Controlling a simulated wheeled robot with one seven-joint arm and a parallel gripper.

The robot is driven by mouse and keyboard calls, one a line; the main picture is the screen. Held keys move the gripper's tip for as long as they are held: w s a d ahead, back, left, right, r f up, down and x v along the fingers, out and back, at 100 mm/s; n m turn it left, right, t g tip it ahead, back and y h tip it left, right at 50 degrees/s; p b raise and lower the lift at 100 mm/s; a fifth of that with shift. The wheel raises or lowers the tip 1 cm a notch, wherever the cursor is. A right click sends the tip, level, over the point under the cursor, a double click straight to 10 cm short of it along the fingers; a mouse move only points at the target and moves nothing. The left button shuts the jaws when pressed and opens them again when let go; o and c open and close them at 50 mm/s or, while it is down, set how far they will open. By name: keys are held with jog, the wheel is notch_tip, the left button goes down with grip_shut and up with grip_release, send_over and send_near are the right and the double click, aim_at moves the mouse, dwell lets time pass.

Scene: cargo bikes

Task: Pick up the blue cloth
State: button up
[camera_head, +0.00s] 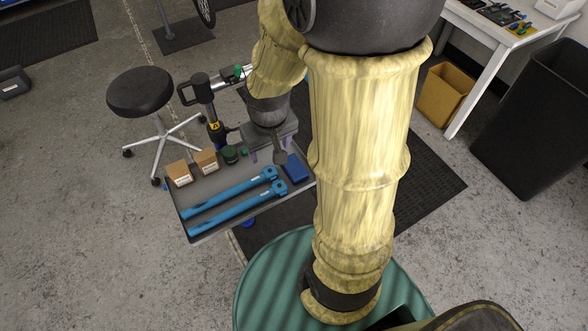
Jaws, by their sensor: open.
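A small folded dark blue cloth (295,168) lies on the right side of the grey cart top (210,230). My gripper (268,158) hangs over the cart's far right part, just left of the cloth in the picture. It points down and its jaws are open, with nothing visible between them. A dark finger shows close to the cloth's left edge. I cannot tell how high the gripper is above the cart. My yellow-covered arm fills the middle of the view and hides part of the floor right of the cart.
Two blue tube-like parts (235,203) lie across the cart's front. Two small cardboard boxes (179,173) and dark green round containers (230,154) stand behind them. A repair stand with a black clamp (197,88) rises behind the cart. A black stool (140,92) stands left.

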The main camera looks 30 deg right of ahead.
jog(key=g+b, duration=0.1)
jog(key=g, duration=0.1)
send_over(294, 166)
notch_tip(294, 166, down, 11)
jog(key=shift+s+d, duration=0.1)
jog(key=shift+d, duration=0.1)
notch_tip(294, 166, down, 12)
jog(key=shift+f, duration=0.1)
jog(key=shift+f, duration=0.1)
jog(key=shift+a+f+p, duration=0.2)
jog(key=shift+f+p, duration=0.3)
jog(key=shift+f, duration=2)
